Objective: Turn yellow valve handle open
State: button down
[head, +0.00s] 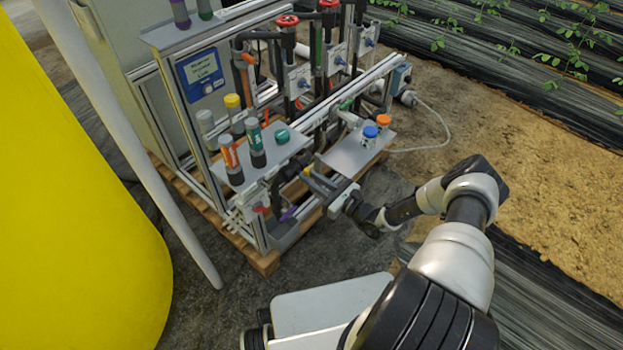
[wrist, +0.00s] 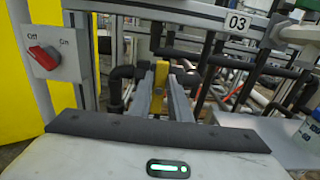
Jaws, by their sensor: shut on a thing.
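The yellow valve handle (wrist: 161,75) stands upright between my two fingers in the wrist view, in front of dark pipework. My gripper (wrist: 160,92) is shut on it. In the head view, a small yellow part of the handle (head: 307,170) shows at the tips of my gripper (head: 313,181), low at the front of the skid, between two grey shelves. The valve body and the handle's lower end are hidden by my fingers and the pipes, so I cannot tell the handle's exact angle to its pipe.
A grey box with a red switch (wrist: 42,57) is at the wrist view's left; a 03 plate (wrist: 238,22) is at upper right. Bottles stand on the left shelf (head: 262,160). Blue-capped (head: 370,131) and orange-capped (head: 384,120) containers stand on the right shelf. A purple handle (head: 288,213) is nearby.

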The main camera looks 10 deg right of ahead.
jog(key=shift+n, duration=0.3)
jog(key=n+p, duration=0.1)
jog(key=n, duration=0.2)
jog(key=n+p, duration=0.1)
jog(key=n, duration=0.2)
jog(key=n+p, duration=0.1)
jog(key=n, duration=0.2)
jog(key=shift+s+a+f, duration=0.2)
jog(key=shift+s+a, duration=0.1)
jog(key=shift+a, duration=0.1)
jog(key=n, duration=0.1)
jog(key=n+p, duration=0.1)
jog(key=n, duration=0.2)
jog(key=shift+s+a+f+n+p, duration=0.1)
jog(key=shift+f+n+p, duration=0.15)
jog(key=shift+n+p, duration=0.1)
jog(key=shift+f+n+p, duration=0.25)
jog(key=shift+n+p, duration=0.25)
jog(key=shift+n, duration=1.25)
jog(key=c, duration=1.7)
grip_release()
